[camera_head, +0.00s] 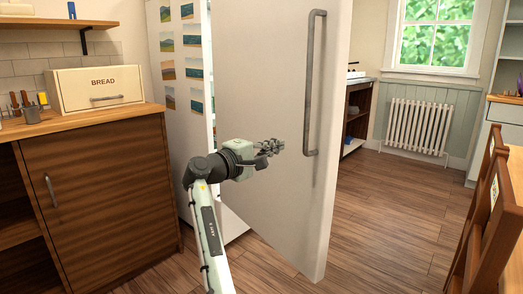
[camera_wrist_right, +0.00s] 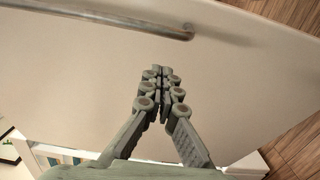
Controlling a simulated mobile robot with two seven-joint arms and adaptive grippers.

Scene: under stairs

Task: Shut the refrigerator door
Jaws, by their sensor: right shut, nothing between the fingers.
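The white refrigerator door (camera_head: 265,100) stands open, swung out from the fridge body (camera_head: 177,60), with its long grey vertical handle (camera_head: 314,85) on the outer face. My right gripper (camera_head: 276,146) is in front of the door's outer face, left of the handle's lower end. In the right wrist view the gripper (camera_wrist_right: 163,72) is shut and empty, with the door face (camera_wrist_right: 80,85) behind it and the handle (camera_wrist_right: 120,18) above it. I cannot tell whether the fingertips touch the door. My left gripper is not in view.
A wooden cabinet (camera_head: 100,185) with a bread box (camera_head: 95,87) stands at the left. A wooden chair-like frame (camera_head: 490,220) stands at the right. A radiator (camera_head: 417,125) is under the window at the back. The wooden floor (camera_head: 385,215) right of the door is clear.

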